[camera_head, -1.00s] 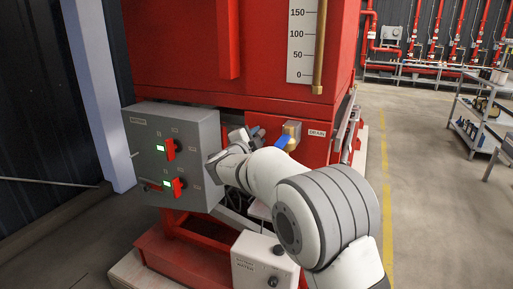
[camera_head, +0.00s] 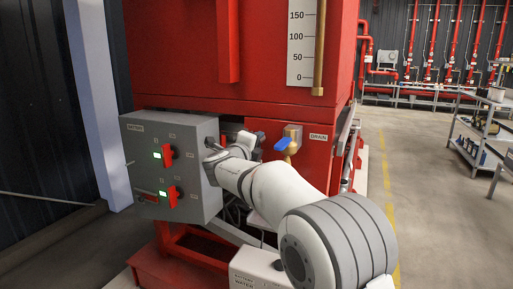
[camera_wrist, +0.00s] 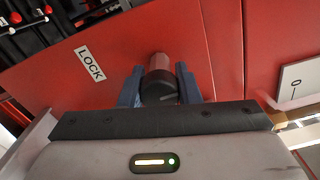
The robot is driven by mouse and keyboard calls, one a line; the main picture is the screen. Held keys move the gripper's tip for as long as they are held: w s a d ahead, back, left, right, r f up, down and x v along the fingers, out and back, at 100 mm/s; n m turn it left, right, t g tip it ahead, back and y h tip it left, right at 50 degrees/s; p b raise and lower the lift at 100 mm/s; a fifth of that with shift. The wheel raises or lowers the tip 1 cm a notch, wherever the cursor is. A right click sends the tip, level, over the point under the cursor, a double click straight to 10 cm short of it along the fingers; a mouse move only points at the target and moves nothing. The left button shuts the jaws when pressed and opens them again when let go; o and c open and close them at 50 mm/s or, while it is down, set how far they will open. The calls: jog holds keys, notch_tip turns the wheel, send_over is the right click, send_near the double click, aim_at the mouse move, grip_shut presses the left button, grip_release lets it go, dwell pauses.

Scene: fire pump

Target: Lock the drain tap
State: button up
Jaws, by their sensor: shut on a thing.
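The drain tap (camera_head: 290,144) is a brass valve with a blue handle, beside a DRAIN label on the red tank base in the head view. My gripper (camera_wrist: 159,90) is shut on a short round knob (camera_wrist: 159,70), reddish with a dark near end, in the wrist view. The knob stands out from a red panel, to the right of a tilted LOCK label (camera_wrist: 90,63). In the head view my arm reaches in left of the tap, and the gripper's hold on the knob cannot be made out there.
A grey control box (camera_head: 172,165) with two red switches stands close left of my wrist. A white box (camera_head: 258,268) sits low in front, partly behind my arm. A shelf cart (camera_head: 482,135) stands at the right, with open floor before it.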

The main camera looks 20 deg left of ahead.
jog(key=shift+f, duration=0.1)
dwell(0.4)
jog(key=o, duration=1)
jog(key=s, duration=0.7)
jog(key=shift+s+a, duration=0.25)
jog(key=shift+s, duration=0.1)
